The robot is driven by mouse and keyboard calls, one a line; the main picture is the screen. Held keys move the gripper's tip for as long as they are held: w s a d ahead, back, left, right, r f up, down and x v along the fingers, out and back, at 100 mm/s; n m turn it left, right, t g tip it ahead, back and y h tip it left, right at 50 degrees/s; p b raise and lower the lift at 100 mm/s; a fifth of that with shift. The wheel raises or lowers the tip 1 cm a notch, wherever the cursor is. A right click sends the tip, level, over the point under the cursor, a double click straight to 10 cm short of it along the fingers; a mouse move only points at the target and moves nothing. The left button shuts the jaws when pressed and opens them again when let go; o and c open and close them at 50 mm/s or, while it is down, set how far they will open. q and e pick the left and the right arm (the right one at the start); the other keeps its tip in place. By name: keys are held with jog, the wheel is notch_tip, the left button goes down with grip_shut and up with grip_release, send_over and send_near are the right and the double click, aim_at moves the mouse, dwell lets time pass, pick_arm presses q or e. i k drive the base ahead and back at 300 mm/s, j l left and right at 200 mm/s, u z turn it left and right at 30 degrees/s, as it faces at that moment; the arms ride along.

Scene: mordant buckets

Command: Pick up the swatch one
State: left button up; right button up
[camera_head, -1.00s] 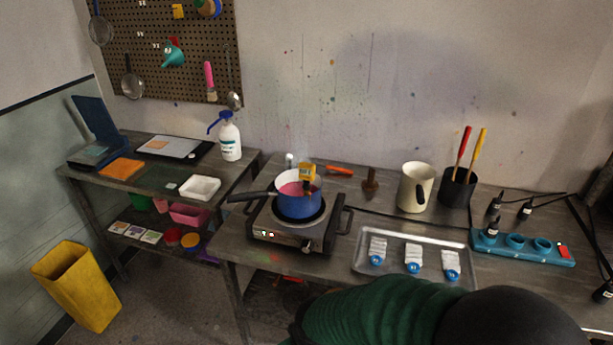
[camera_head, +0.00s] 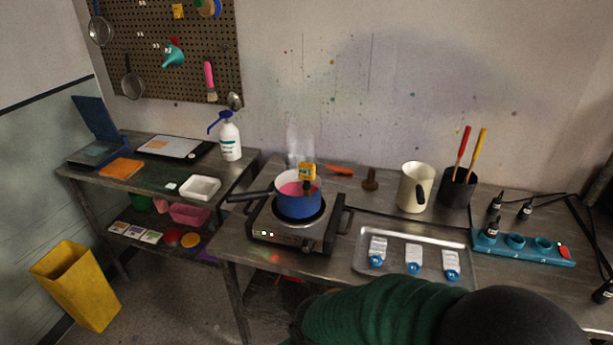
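Three white folded swatches with blue round tags lie in a row on the metal tray (camera_head: 455,235): a left one (camera_head: 377,246), a middle one (camera_head: 413,254) and a right one (camera_head: 450,260). The marks on the tags are too small to read, so I cannot tell which is swatch one. A green ribbed arm part with a dark rounded end covers the bottom right, just in front of the tray. No gripper fingers show in the view.
A blue pot (camera_head: 298,206) of pink liquid steams on a hot plate (camera_head: 272,232) left of the tray. A cream jug (camera_head: 415,188), a dark pot (camera_head: 457,190) with two handles standing in it, and a teal holder (camera_head: 525,250) stand behind and right.

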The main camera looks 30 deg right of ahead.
aim_at(377, 250)
jog(key=z, duration=1.6)
jog(key=i+l, duration=0.2)
jog(key=l, duration=0.15)
jog(key=i+l, duration=0.15)
jog(key=l, duration=0.2)
